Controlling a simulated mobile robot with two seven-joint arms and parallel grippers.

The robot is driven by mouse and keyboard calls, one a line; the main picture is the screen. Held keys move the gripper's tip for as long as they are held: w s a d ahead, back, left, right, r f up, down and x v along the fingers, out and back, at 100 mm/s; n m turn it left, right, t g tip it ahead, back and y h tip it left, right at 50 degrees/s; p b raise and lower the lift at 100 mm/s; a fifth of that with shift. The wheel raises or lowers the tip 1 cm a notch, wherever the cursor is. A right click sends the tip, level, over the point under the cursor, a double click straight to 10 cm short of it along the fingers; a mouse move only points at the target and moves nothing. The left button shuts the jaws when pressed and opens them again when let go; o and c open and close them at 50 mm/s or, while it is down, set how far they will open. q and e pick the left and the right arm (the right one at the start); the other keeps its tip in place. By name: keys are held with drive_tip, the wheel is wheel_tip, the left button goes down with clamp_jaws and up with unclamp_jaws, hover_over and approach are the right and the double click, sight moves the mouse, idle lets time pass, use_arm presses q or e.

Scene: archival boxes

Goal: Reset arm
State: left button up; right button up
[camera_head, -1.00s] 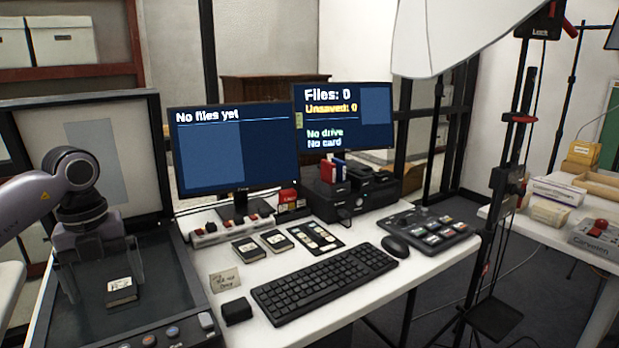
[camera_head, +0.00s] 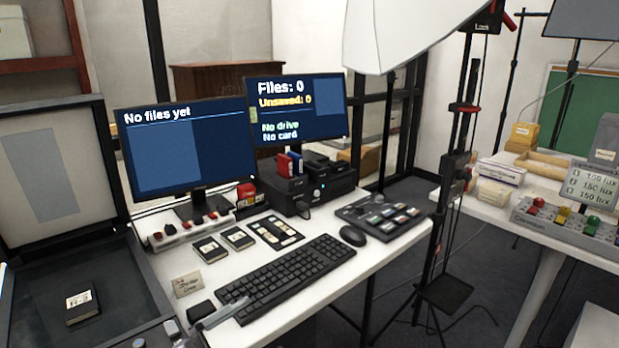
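Neither gripper can be made out in the head view. A black box with a white label (camera_head: 82,307) lies in the dark open case (camera_head: 135,285) at the lower left, with no gripper at it. A slim grey piece (camera_head: 222,314) lies across the view at the keyboard's left front corner. I cannot tell whether it is part of one of my arms. A thin pale sliver shows at the left edge beside the case.
The white desk (camera_head: 330,285) holds two monitors (camera_head: 187,150), a keyboard (camera_head: 285,278), a mouse (camera_head: 353,236) and small black boxes. A lamp stand (camera_head: 455,170) rises right of the desk. A second white table (camera_head: 505,215) with boxes and a button panel stands farther right.

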use_arm(q)
drive_tip(key=s+a+f+n+t+y+p, duration=0.25)
drive_tip(key=a+f+n+t+y, duration=0.35)
drive_tip(key=f+n+y, duration=0.65)
drive_tip(key=s+a+f+n+g+y, duration=0.1)
drive_tip(key=s+a+f+n+g, duration=0.1)
drive_tip(key=s, duration=0.4)
drive_tip(key=s+a+f+n+g+y, duration=0.2)
drive_tip(key=s+a+f+n+g, duration=0.1)
drive_tip(key=s+f, duration=0.3)
drive_tip(key=shift+s+a+f+n+g, duration=0.2)
drive_tip(key=shift+f+n+g, duration=0.25)
drive_tip(key=shift+n+g, duration=0.3)
drive_tip(key=shift+c, duration=0.3)
